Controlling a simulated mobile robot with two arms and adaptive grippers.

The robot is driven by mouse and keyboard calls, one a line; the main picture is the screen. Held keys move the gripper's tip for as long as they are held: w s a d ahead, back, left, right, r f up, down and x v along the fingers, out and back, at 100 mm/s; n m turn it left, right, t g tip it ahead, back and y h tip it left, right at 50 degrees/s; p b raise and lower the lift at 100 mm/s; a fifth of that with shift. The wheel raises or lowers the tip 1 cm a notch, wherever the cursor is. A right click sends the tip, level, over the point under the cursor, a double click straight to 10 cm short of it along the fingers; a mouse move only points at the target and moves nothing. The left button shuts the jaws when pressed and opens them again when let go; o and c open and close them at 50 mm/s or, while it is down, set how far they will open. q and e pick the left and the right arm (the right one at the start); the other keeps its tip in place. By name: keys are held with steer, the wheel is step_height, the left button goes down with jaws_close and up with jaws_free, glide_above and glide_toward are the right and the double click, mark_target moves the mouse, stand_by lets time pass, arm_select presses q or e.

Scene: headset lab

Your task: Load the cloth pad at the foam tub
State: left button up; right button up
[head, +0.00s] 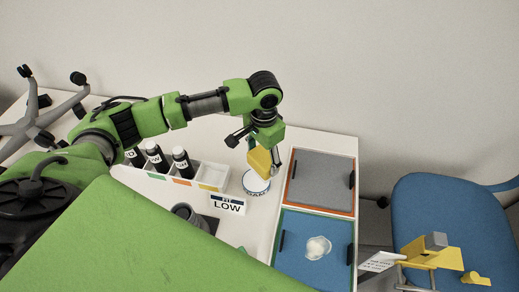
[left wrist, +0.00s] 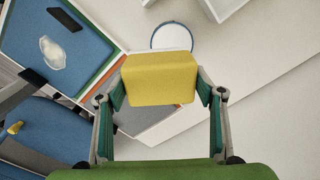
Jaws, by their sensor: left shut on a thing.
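My left gripper (head: 264,158) is shut on a yellow cloth pad (head: 260,161), which also shows between the fingers in the left wrist view (left wrist: 158,79). The foam tub (head: 256,187) is a round white tub with blue lettering, on the table below the pad. In the left wrist view the tub's white round top with a blue rim (left wrist: 172,37) shows just past the pad's far edge. In the head view the pad's lower end overlaps the tub's far edge. I cannot tell whether they touch. My right gripper is not in view.
A white tray (head: 213,174) with several dark bottles stands left of the tub. A "LOW" sign (head: 227,204) is in front. To the right lie a grey mat with an orange border (head: 318,180) and a blue mat (head: 295,262) bearing a whitish lump (head: 318,247). A blue chair (head: 450,205) stands beyond.

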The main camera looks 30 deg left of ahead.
arm_select(q)
steer(key=shift+m, duration=0.7)
steer(key=a+f, duration=0.1)
steer(key=a+f+p, duration=0.1)
steer(key=a+f, duration=0.1)
steer(key=shift+w, duration=0.3)
steer(key=shift+f, duration=0.25)
steer(key=shift+d+f+b, duration=0.1)
steer(key=shift+f+b, duration=0.6)
steer(key=shift+b, duration=0.3)
step_height(320, 180, down, 4)
steer(key=b, duration=0.5)
steer(key=shift+r, duration=0.15)
steer(key=shift+w+f+b, duration=0.1)
steer(key=shift+f+b, duration=0.25)
steer(key=shift+b, duration=0.15)
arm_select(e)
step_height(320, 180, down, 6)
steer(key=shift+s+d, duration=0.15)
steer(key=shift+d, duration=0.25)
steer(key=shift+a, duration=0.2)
arm_select(q)
steer(key=shift+f, duration=0.5)
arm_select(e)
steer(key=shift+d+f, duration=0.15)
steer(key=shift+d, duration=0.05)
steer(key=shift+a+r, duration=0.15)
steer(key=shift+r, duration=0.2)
